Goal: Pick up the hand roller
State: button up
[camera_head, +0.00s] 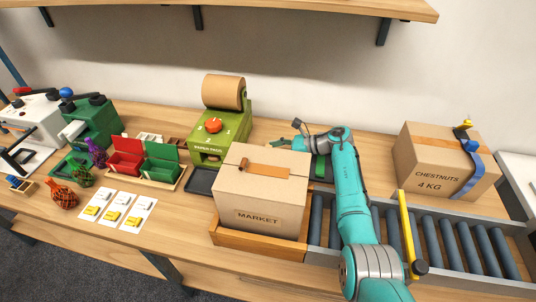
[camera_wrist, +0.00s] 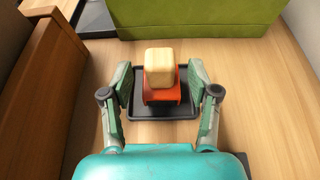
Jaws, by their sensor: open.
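In the wrist view, a small tool with a pale wooden block grip (camera_wrist: 159,68) on an orange-red body (camera_wrist: 162,97) sits on a black tray (camera_wrist: 166,132). My gripper (camera_wrist: 160,88) is open, with one finger on each side of the tool and a gap to both. In the head view, my gripper (camera_head: 297,138) is behind the market box, and I cannot make out the tool there.
A cardboard market box (camera_head: 262,194) stands in front of my gripper. The green paper pad machine (camera_head: 222,136) is to its left. A chestnut carton (camera_head: 440,160) stands at the right behind the roller conveyor (camera_head: 432,240). A shelf (camera_head: 290,6) hangs above.

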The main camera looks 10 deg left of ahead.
jog(key=shift+x, duration=1.2)
grip_shut()
